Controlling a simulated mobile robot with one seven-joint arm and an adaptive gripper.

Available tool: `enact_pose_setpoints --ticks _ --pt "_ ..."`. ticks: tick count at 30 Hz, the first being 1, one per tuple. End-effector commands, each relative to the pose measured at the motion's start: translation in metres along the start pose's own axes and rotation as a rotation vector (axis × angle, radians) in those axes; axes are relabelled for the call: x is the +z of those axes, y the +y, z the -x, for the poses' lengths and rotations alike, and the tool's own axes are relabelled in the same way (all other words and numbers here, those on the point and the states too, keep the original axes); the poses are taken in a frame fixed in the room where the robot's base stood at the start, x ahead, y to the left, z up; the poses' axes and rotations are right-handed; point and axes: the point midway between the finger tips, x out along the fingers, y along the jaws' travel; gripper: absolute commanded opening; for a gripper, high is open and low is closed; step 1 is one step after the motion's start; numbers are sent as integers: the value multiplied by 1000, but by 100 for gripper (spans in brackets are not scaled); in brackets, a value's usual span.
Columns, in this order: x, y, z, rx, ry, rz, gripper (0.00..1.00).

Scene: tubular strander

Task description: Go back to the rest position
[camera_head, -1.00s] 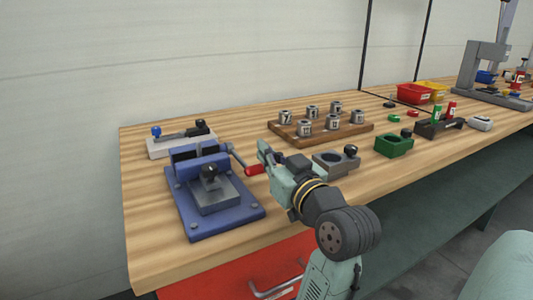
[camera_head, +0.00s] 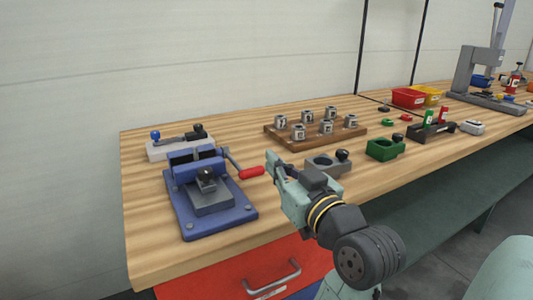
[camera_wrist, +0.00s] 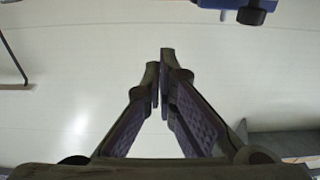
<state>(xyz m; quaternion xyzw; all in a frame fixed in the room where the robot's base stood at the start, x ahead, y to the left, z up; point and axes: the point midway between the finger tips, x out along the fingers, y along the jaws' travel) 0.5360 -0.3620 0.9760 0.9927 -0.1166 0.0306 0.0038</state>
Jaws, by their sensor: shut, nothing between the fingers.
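My gripper (camera_head: 272,168) is in front of the bench in the head view, just right of the red handle end of the blue vise. It is shut and empty. In the wrist view my gripper (camera_wrist: 160,80) shows its two fingers meeting at the tips, with a pale floor or wall surface behind them. The blue vise (camera_head: 210,195) stands at the near left of the wooden bench (camera_head: 145,235). I cannot tell how far the gripper is from the handle in depth.
Behind the arm are a wooden block with metal nuts (camera_head: 345,132), a grey fixture (camera_head: 325,165) and a green fixture (camera_head: 385,149). A grey-white fixture (camera_head: 165,150) stands behind the vise. Red (camera_head: 408,97) and yellow bins and a press (camera_head: 475,75) are farther right.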

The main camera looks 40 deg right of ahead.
Motion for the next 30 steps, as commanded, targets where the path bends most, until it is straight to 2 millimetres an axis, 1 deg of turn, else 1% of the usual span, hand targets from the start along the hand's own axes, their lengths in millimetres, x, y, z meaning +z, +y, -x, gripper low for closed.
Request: enact_pose_setpoints --ticks 1,3,8,16,18,20,23,24,26,27,29,30 --pt "3 1 8 2 0 0 0" --pt "4 1 15 2 1 -1 0" --pt "6 0 23 0 -1 -1 0" --pt "5 -1 23 -3 0 0 0" --pt "1 -14 11 -29 17 0 0" --pt "-4 -33 -6 -62 43 0 0" --pt "-20 -86 -41 -149 110 -5 0" --pt "-28 -112 -55 -189 145 -10 0" --pt "-40 -154 -72 -250 199 -19 0" --pt "-49 -182 -80 -291 237 -26 0" --pt "-62 -226 -87 -352 294 -40 0" --pt "-70 -256 -89 -395 332 -51 0"
